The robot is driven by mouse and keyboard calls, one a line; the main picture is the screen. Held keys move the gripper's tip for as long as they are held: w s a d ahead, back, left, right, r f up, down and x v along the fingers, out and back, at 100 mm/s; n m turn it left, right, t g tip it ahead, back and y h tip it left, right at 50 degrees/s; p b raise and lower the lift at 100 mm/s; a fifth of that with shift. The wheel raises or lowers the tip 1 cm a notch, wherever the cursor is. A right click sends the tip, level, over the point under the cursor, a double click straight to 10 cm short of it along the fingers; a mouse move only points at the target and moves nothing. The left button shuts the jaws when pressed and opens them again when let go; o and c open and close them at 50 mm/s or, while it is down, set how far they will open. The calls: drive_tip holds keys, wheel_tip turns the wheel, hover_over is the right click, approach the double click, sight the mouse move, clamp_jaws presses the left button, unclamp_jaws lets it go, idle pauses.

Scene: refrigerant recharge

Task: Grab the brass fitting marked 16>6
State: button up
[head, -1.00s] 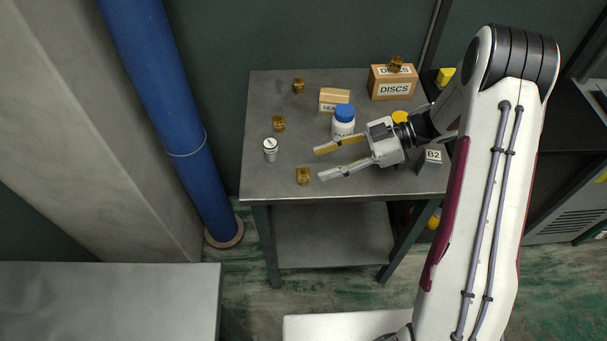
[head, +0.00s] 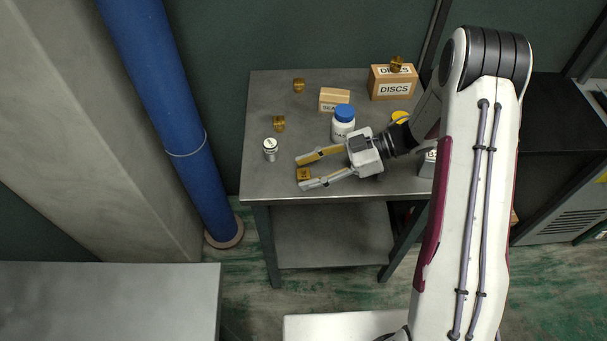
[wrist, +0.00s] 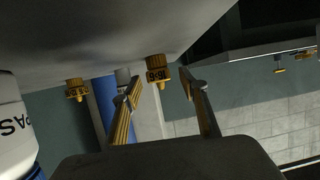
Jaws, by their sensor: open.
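A brass fitting (head: 303,174) stands near the front left of the grey table, and its upside-down marking in the wrist view (wrist: 158,72) looks like 16>6. My gripper (head: 301,172) is open, with its two fingers on either side of this fitting at their tips. In the wrist view the fitting is between the open fingertips (wrist: 164,88), with no clear contact. Other brass fittings stand behind it: one at the middle left (head: 279,123), one at the back (head: 299,85), one on the DISCS box (head: 396,64). Their markings are unreadable in the head view.
A white canister with a dark mark (head: 270,150) stands left of my gripper. A white bottle with a blue lid (head: 343,124) stands close behind it. A small box (head: 334,99) and the DISCS box (head: 393,84) are farther back. The table's front edge is close to the fitting.

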idle(0.4)
clamp_jaws()
drive_tip(key=shift+r, duration=0.15)
wheel_tip(320, 180, up, 10)
idle(0.9)
idle(0.4)
